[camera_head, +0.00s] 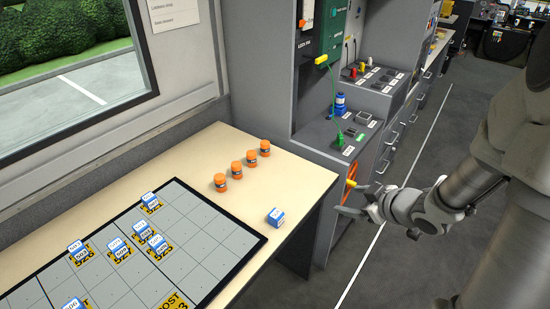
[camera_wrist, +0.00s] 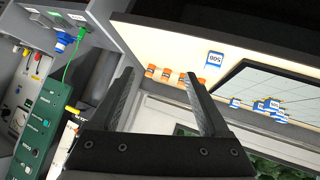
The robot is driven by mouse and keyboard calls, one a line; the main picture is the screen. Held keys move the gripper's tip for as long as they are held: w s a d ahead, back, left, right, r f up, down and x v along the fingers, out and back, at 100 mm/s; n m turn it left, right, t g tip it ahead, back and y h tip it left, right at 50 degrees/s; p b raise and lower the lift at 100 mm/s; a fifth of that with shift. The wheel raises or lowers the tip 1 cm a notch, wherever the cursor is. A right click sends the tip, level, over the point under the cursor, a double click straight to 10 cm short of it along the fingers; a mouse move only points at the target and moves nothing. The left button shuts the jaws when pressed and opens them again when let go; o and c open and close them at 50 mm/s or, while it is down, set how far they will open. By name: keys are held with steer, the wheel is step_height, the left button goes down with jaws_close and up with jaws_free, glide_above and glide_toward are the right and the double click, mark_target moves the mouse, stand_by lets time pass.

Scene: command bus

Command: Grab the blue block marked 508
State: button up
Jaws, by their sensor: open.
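A blue and white block (camera_head: 275,217) stands alone near the right edge of the beige table, to the right of the gridded board. In the wrist view the lone block (camera_wrist: 214,59) shows a label that appears upside down and seems to read 508. My gripper (camera_head: 350,199) is off the table's right side, apart from the block, with nothing between its fingers. In the wrist view my gripper (camera_wrist: 158,77) has its two dark fingers spread, and the lone block lies beyond and right of the right fingertip.
Several orange jars (camera_head: 237,170) stand in a row at the table's back. More blue and white blocks (camera_head: 120,248) stand on the black-edged board (camera_head: 183,203). A grey console (camera_head: 345,125) with a green cable stands behind my gripper. The table surface around the lone block is clear.

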steer(key=s+a+f+n+y+b, duration=0.1)
steer(key=s+a+f+y+b, duration=0.35)
steer(key=f+y, duration=0.2)
steer(key=g+b, duration=0.1)
steer(key=b, duration=0.1)
glide_toward(281, 219)
steer(key=x, duration=0.6)
steer(key=shift+d+f, duration=0.2)
steer(key=shift+f, duration=0.1)
steer(key=shift+r+b+x, duration=0.1)
steer(key=shift+b+x, duration=0.5)
steer(key=shift+x, duration=0.95)
steer(key=shift+r+b+x, duration=0.15)
steer(key=shift+b+x, duration=0.45)
steer(key=shift+x, duration=0.9)
steer(key=shift+a, duration=0.1)
jaws_close()
